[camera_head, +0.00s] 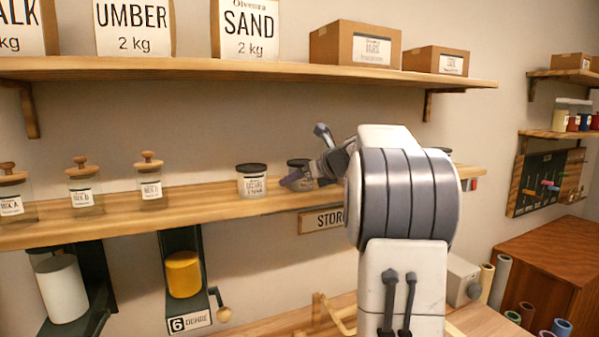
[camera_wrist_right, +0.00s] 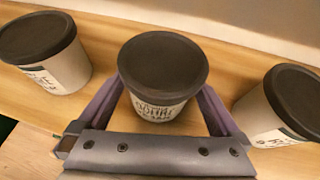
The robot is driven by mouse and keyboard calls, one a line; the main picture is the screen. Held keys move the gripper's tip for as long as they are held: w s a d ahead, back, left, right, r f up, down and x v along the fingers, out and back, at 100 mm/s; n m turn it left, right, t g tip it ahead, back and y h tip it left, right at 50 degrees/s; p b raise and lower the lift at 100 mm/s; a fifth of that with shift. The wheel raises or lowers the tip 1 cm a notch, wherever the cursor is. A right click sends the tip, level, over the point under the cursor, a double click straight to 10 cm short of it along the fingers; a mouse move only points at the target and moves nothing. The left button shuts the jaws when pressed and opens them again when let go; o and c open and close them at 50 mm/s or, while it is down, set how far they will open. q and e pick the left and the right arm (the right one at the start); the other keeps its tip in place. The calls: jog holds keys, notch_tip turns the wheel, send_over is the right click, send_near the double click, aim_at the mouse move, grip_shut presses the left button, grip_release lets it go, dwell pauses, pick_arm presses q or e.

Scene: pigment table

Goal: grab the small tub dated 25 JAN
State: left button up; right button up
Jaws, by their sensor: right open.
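Several small white tubs with dark lids stand on the lower shelf. In the head view one tub (camera_head: 252,184) stands clear, left of my right gripper (camera_head: 308,160), and another (camera_head: 298,163) is partly hidden behind the gripper. In the right wrist view the middle tub (camera_wrist_right: 160,75) stands upright between the two fingers of my open right gripper (camera_wrist_right: 162,92). Other tubs stand to its left (camera_wrist_right: 42,52) and right (camera_wrist_right: 280,108), outside the fingers. The labels are too small or blurred to read a date. My left gripper is not in view.
The lower shelf (camera_head: 205,203) also holds several jars with wooden knobs, such as one at the left (camera_head: 150,180). An upper shelf (camera_head: 250,70) with bags and cardboard boxes runs above. Dispensers with white and yellow contents (camera_head: 183,273) hang below.

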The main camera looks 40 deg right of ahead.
jog(key=shift+r, duration=0.1)
jog(key=c, duration=1.4)
